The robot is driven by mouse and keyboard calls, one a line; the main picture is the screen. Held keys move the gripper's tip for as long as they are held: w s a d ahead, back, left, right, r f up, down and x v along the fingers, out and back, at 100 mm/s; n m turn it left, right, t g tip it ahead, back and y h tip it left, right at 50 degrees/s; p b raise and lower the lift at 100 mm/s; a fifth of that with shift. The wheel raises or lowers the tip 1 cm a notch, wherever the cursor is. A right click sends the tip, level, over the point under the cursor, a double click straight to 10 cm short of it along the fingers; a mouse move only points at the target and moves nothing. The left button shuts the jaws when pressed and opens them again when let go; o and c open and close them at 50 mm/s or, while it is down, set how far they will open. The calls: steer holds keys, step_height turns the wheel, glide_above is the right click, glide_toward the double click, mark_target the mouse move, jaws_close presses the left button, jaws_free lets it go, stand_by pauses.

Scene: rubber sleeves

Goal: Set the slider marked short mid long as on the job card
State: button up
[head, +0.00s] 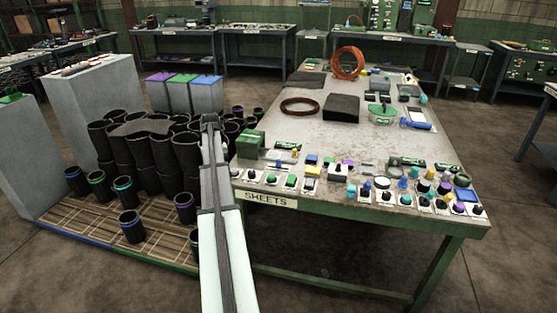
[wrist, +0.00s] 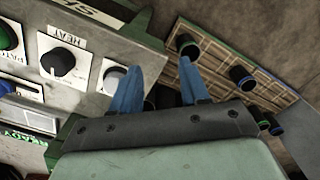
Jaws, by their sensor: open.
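My gripper (wrist: 160,82) shows in the wrist view as two blue fingers, spread apart with nothing between them. It is over the table's left front corner, beside the control panel. In the head view my arm covers that spot and the fingertips cannot be made out. A row of small controls (head: 290,181) runs along the table's front edge. I cannot pick out the slider marked short mid long, and no such lettering is readable. A card-like white and blue sheet (head: 420,117) lies at the table's right; I cannot tell if it is the job card.
In the wrist view a black knob (wrist: 58,62) marked HEAT and a pale grey knob (wrist: 112,78) are near the left finger. Black sleeves (head: 132,226) stand on a slatted pallet (head: 75,238) left of the table. A dark block (head: 342,108) and coils lie farther back.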

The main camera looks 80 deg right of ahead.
steer(key=s+d+r+m, duration=0.2)
steer(key=s+d+r, duration=0.5)
steer(key=s+d, duration=0.3)
step_height(320, 180, up, 5)
steer(key=m, duration=0.1)
glide_above(278, 160)
steer(key=f, duration=1.3)
steer(key=shift+d, duration=0.2)
jaws_close()
